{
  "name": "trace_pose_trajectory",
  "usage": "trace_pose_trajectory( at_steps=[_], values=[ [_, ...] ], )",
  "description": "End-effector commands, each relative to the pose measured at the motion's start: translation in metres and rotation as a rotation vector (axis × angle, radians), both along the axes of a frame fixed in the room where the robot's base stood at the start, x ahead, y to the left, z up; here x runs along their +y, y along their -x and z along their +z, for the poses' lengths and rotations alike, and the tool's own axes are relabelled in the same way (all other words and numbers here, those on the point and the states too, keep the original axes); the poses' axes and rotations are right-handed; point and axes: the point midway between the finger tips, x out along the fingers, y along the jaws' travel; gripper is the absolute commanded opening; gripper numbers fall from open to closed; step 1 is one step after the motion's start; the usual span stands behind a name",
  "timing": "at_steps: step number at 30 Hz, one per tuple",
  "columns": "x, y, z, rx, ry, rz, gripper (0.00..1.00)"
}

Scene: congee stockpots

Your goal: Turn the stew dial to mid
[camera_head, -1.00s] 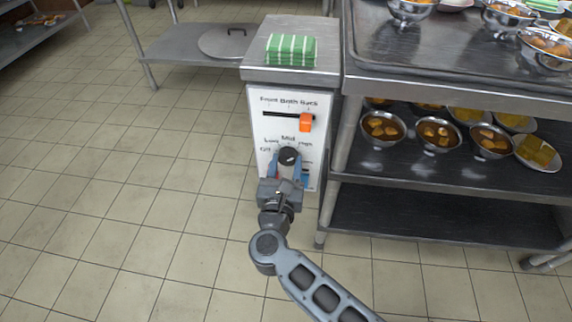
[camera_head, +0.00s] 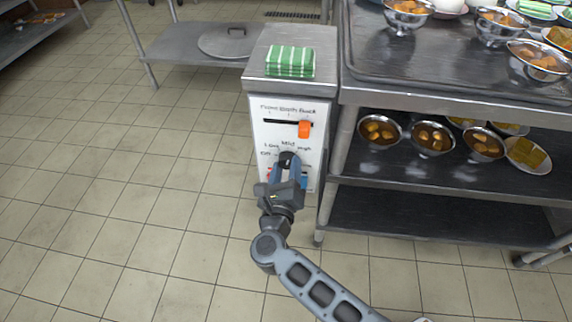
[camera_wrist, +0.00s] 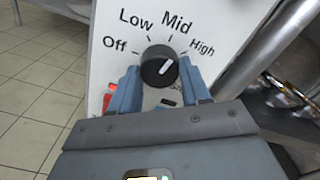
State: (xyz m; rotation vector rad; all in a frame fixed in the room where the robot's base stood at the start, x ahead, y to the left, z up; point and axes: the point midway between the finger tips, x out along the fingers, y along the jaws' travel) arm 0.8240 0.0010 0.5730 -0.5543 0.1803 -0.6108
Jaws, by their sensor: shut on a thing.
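The black round dial (camera_wrist: 153,69) is on the white front panel of a steel cabinet, with Off, Low, Mid and High marked around it. Its white pointer line slants up and right in the wrist view, between the Mid and High marks. My gripper (camera_wrist: 160,84) is shut on the dial, one blue-grey finger on each side. In the head view the dial (camera_head: 287,158) is partly hidden by my gripper (camera_head: 286,174), which is tilted to the right.
An orange slider (camera_head: 304,129) sits near the right end of its slot above the dial. A red part (camera_wrist: 107,101) shows beside the left finger. A steel rack (camera_head: 440,190) with bowls of food stands close on the right. The tiled floor on the left is clear.

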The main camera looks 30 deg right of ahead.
Motion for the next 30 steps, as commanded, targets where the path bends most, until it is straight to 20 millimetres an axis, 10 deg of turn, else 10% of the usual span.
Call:
trace_pose_trajectory(
  at_steps=[28, 29, 30],
  values=[
    [0.0006, 0.0003, -0.0002, 0.125, 0.172, 0.001, 0.16],
    [0.0006, 0.0003, -0.0002, 0.125, 0.172, 0.001, 0.49],
    [0.0006, 0.0003, -0.0002, 0.125, 0.172, 0.001, 0.52]
  ],
)
